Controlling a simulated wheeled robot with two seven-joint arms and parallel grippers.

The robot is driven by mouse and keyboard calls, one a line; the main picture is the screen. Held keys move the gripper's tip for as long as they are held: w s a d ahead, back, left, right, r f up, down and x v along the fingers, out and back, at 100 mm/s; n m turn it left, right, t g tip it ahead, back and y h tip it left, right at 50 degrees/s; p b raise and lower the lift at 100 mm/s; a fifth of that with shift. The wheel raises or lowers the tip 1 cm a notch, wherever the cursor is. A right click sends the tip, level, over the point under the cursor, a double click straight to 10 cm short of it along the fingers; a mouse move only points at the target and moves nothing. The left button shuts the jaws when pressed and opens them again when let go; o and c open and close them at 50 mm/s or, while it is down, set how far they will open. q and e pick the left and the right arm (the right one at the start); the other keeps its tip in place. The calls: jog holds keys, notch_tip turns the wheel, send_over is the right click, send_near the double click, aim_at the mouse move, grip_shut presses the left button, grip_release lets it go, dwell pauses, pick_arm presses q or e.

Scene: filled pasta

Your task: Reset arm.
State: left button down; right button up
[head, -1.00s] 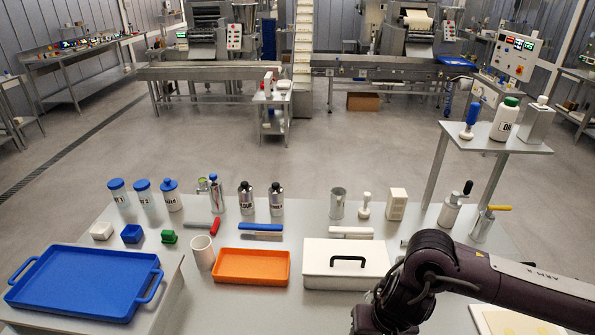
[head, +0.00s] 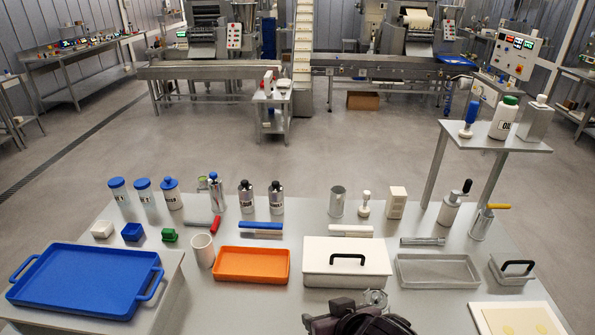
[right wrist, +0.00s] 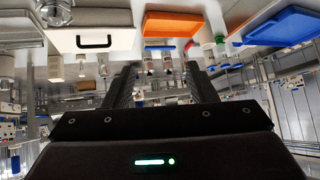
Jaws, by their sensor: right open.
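My right arm's dark wrist shows at the bottom centre of the head view, in front of the white lidded box (head: 346,262). In the right wrist view my right gripper (right wrist: 160,84) has its two dark fingers apart, with nothing between them. That view is upside down. It also shows the white box (right wrist: 95,38) and the orange tray (right wrist: 173,25) beyond the fingers. My left gripper is not in view.
The blue tray (head: 80,281) stands at the left, the orange tray (head: 251,266) in the middle. A grey lidless tray (head: 437,271), a small lidded container (head: 512,269) and a white board (head: 517,319) lie at the right. Bottles and tools line the back.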

jog(key=s+d+f+m+g+h, duration=0.1)
jog(key=s+d+f+g+h, duration=0.1)
jog(key=s+d+f, duration=0.4)
jog(key=s+d+f+g+h, duration=0.1)
jog(key=s+d+f+g, duration=0.2)
jog(key=d, duration=0.5)
notch_tip(320, 180, down, 32)
jog(key=s+g+b, duration=0.1)
jog(key=s+b, duration=0.1)
jog(key=b, duration=0.4)
jog(key=s+d+f+b, duration=0.2)
jog(key=s+f, duration=0.8)
jog(key=f, duration=0.2)
jog(key=s+d+f+g+b, duration=0.1)
jog(key=s+f+b, duration=0.1)
jog(key=s+f, duration=0.8)
notch_tip(320, 180, down, 4)
jog(key=shift+s+d+r+h, duration=0.25)
jog(key=shift+d+h, duration=0.05)
jog(key=shift+d, duration=0.05)
